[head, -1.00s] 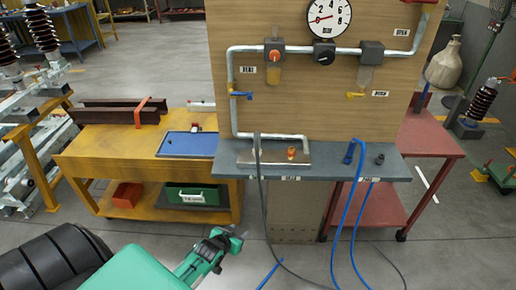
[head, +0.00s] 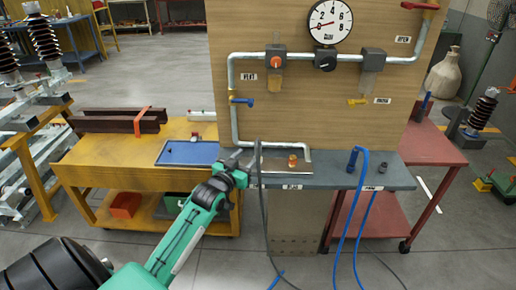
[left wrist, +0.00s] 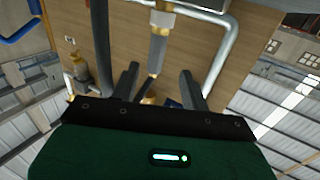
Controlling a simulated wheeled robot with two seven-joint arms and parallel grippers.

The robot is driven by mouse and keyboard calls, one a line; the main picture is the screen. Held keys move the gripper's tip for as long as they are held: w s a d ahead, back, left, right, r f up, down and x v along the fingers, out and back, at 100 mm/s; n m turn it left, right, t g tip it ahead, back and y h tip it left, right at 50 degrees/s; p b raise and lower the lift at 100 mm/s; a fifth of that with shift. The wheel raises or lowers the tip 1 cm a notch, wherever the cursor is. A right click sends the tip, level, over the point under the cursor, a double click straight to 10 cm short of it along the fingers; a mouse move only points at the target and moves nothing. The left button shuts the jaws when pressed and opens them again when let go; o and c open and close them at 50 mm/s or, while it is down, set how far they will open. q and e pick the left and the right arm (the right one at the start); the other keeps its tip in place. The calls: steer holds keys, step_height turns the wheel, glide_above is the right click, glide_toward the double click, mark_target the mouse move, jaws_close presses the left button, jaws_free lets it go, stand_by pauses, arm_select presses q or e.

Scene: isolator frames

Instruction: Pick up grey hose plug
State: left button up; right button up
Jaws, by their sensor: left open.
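The grey hose plug (head: 258,152) stands upright at the left end of the grey-blue bench shelf, with a dark hose running from it down to the floor. In the left wrist view it shows as a grey cylinder (left wrist: 158,48) with a brass collar. My left gripper (head: 243,160) is open, just left of the plug in the head view. In the left wrist view the plug lies between the two open fingers (left wrist: 158,72); I cannot tell how far beyond the tips it is. No contact is visible. My right gripper is not in view.
The wooden panel (head: 305,110) with pipes and a gauge (head: 330,21) rises behind the shelf. A blue hose plug (head: 352,160) stands farther right. The yellow table with a blue tray (head: 188,152) is left, and a red table (head: 430,148) is right.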

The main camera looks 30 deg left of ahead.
mark_target(256, 149)
arm_select(q)
steer(key=shift+w+a, duration=0.1)
steer(key=shift+w, duration=0.9)
steer(key=shift+w+r, duration=0.1)
steer(key=shift+w, duration=0.2)
steer(key=w+p, duration=0.1)
steer(key=w, duration=0.2)
steer(key=shift+w, duration=0.75)
steer(key=shift+c, duration=0.7)
jaws_close()
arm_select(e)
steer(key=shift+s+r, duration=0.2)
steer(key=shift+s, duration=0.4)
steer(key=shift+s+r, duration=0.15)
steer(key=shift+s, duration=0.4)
